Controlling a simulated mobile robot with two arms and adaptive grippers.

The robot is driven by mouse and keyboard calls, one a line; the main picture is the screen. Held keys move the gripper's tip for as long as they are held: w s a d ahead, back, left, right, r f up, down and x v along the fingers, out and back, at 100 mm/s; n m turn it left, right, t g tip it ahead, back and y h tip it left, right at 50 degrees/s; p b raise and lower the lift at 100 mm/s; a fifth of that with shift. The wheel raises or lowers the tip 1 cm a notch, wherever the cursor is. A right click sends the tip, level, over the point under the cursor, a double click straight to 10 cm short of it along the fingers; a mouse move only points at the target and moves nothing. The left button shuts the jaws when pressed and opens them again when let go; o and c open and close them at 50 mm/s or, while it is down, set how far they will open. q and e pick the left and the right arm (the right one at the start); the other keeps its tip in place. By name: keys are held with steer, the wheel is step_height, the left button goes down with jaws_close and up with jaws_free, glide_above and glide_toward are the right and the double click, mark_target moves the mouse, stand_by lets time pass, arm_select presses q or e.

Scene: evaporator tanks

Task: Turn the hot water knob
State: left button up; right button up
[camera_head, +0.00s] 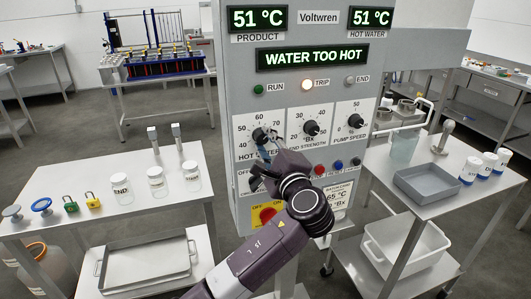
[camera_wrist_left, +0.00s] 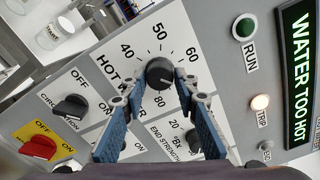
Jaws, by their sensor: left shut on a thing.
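The black hot water knob (camera_head: 259,134) is on the left of the dial row on the grey control panel (camera_head: 245,100). My left gripper (camera_head: 267,141) reaches it from the front. In the left wrist view the knob (camera_wrist_left: 160,73) sits between the two blue-grey fingers of my left gripper (camera_wrist_left: 162,80), shut on its sides. The scale around the knob shows numbers from 40 to 80; the pointer's exact setting is hard to read. The displays show product 51 °C, hot water 51 °C and "WATER TOO HOT" (camera_head: 312,57). My right gripper is not in view.
The TRIP lamp (camera_head: 307,85) glows. The end strength knob (camera_head: 311,128) and pump speed knob (camera_head: 355,121) are to the right. The circulation switch (camera_wrist_left: 70,107) and red main switch (camera_wrist_left: 38,147) are nearby. Side tables (camera_head: 90,185) flank the panel.

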arm_select(q)
steer(key=shift+f+n+b, duration=0.2)
steer(key=shift+n+b, duration=0.75)
steer(key=shift+n, duration=0.15)
steer(key=shift+r+n+b, duration=0.2)
steer(key=shift+n+b, duration=0.4)
steer(key=shift+n, duration=0.2)
steer(key=o, duration=1.1)
steer(key=shift+o, duration=0.2)
